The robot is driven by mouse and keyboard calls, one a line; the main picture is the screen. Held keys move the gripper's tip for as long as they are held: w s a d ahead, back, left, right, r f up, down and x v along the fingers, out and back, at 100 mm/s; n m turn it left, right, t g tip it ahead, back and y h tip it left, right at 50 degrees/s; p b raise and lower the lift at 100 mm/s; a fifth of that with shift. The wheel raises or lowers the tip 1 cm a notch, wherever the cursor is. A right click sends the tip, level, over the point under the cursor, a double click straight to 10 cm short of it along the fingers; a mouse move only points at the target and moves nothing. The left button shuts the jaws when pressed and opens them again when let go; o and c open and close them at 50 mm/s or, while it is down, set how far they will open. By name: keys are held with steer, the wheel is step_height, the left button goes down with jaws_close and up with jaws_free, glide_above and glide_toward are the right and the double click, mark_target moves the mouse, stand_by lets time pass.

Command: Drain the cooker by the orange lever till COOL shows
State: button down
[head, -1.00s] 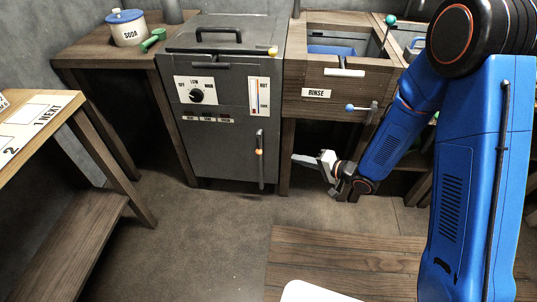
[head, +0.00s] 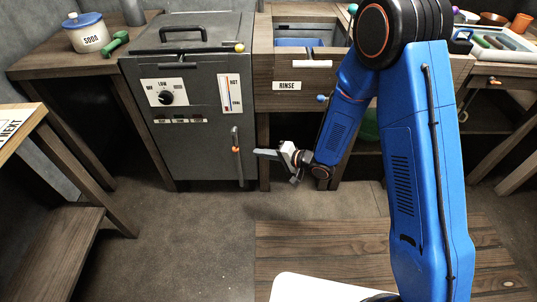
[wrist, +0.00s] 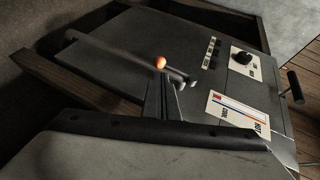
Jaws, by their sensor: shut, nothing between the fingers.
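The grey cooker (head: 190,95) stands at left centre in the head view. Its lever (head: 240,172) hangs upright on the lower right of the front, with an orange part (head: 236,150) midway. My gripper (head: 259,154) is shut and empty, just right of the lever. In the wrist view, the orange part (wrist: 160,63) shows just beyond my fingertips (wrist: 164,88); I cannot tell whether they touch. The HOT and COOL gauge (head: 230,94) is on the cooker's front, also seen in the wrist view (wrist: 236,114); its reading is too small to tell.
The RINSE cabinet (head: 303,82) stands right of the cooker, behind my arm. A wooden bench (head: 50,60) with the SODA pot (head: 87,35) is on the left. A wooden platform (head: 310,250) lies in front. The floor before the cooker is clear.

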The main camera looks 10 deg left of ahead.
mark_target(238, 150)
steer(key=x, duration=0.8)
steer(key=shift+a, duration=0.1)
